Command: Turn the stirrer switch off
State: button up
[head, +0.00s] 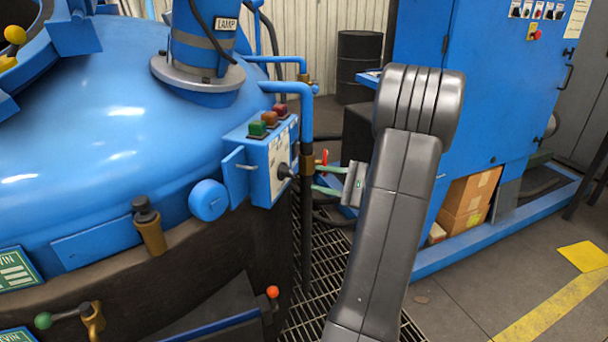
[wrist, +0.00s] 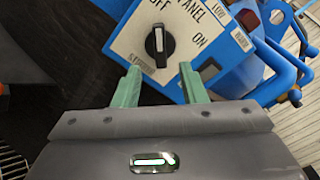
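The control panel (head: 262,160) is a blue box with a white face on the side of the blue furnace lid. Its black rotary switch (head: 285,172) also shows in the wrist view (wrist: 159,45), with a white line running roughly up and down there. OFF and ON are printed on the face around it; the small label by the knob is hard to read. My gripper (head: 314,178) points left at the switch, a short gap away. In the wrist view its two green fingers (wrist: 159,70) are apart and empty, with the knob beyond the gap between them.
A blue cabinet (head: 500,90) stands to the right. Grating floor (head: 320,240) lies below.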

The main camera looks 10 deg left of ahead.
aim_at(293, 173)
jog(key=d, duration=0.2)
jog(key=s+d, duration=0.1)
jog(key=d, duration=0.2)
jog(key=shift+d, duration=0.15)
jog(key=a, duration=0.4)
jog(key=w+a, duration=0.1)
jog(key=a, duration=0.4)
jog(key=w+a, duration=0.1)
jog(key=a, duration=0.3)
jog(key=shift+w+a+b, duration=0.2)
jog(key=shift+a+b, duration=0.05)
jog(key=shift+b, duration=0.1)
jog(key=shift+a, duration=0.1)
